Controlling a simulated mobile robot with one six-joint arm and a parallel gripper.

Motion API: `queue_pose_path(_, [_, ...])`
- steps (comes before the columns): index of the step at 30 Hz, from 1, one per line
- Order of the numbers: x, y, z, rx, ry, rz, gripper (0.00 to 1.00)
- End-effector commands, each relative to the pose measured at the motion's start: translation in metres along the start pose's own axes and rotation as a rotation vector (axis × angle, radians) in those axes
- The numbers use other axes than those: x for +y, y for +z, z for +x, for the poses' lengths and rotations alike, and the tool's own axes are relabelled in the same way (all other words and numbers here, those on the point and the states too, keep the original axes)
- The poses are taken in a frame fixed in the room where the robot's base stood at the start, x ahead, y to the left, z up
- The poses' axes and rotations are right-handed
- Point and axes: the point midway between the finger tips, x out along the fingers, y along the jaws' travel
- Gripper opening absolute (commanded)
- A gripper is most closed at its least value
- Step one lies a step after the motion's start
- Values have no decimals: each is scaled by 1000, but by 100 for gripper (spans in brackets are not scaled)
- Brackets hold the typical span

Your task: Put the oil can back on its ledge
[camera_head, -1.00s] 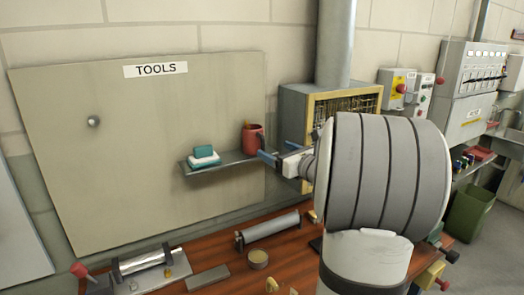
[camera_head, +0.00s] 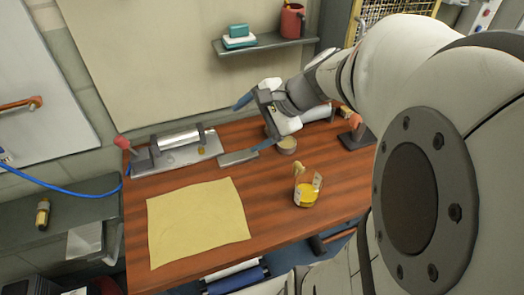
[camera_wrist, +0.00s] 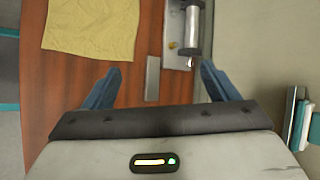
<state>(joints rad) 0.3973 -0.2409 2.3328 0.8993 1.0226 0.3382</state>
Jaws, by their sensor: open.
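A red can (camera_head: 292,20) with a side handle and something orange at its top stands upright on the grey ledge (camera_head: 270,44), near its right end. I take it for the oil can. On the ledge to its left sits a teal block on a white and teal base (camera_head: 239,36). My gripper (camera_head: 252,124) is open and empty. It is below and to the left of the red can, apart from it, in front of the board and over the back of the bench. In the wrist view the open fingers (camera_wrist: 160,88) have nothing between them; the red can is not seen there.
The wooden bench (camera_head: 270,222) carries a yellow cloth (camera_head: 197,222), a metal roller on a plate (camera_head: 178,143), a grey bar (camera_head: 238,158), a round tin (camera_head: 286,145) and a glass jar with yellow liquid (camera_head: 306,193). The bench's front middle is clear.

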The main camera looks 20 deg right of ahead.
Motion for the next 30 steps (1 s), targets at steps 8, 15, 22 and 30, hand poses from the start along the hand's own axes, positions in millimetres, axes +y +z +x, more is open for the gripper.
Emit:
queue_pose_path(8, [92, 25, -9, 116, 463, -857, 80])
queue_pose_path(15, [110, 26, -17, 164, 642, -1223, 80])
queue_pose_path(22, [110, 28, -17, 168, 660, -1254, 80])
queue_pose_path(30, [110, 27, -17, 167, 659, -1252, 80])
